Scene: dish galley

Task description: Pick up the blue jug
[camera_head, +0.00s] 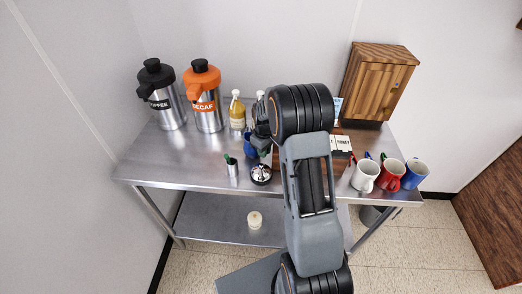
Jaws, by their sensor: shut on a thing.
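A blue jug (250,149) shows only in part, as a small blue patch on the metal table, left of my forearm. My gripper (261,134) is directly above and against it, mostly hidden behind my own wrist and arm links. The gripper is shut on the jug. The fingertips and the jug's handle are hard to make out, and I cannot tell whether the jug touches the tabletop.
A coffee dispenser (167,98), an orange-topped decaf dispenser (205,100) and a yellow bottle (237,115) stand behind left. A small metal cup (232,169) and dark round container (261,175) stand in front. Mugs (389,177) and a wooden cabinet (378,85) are right.

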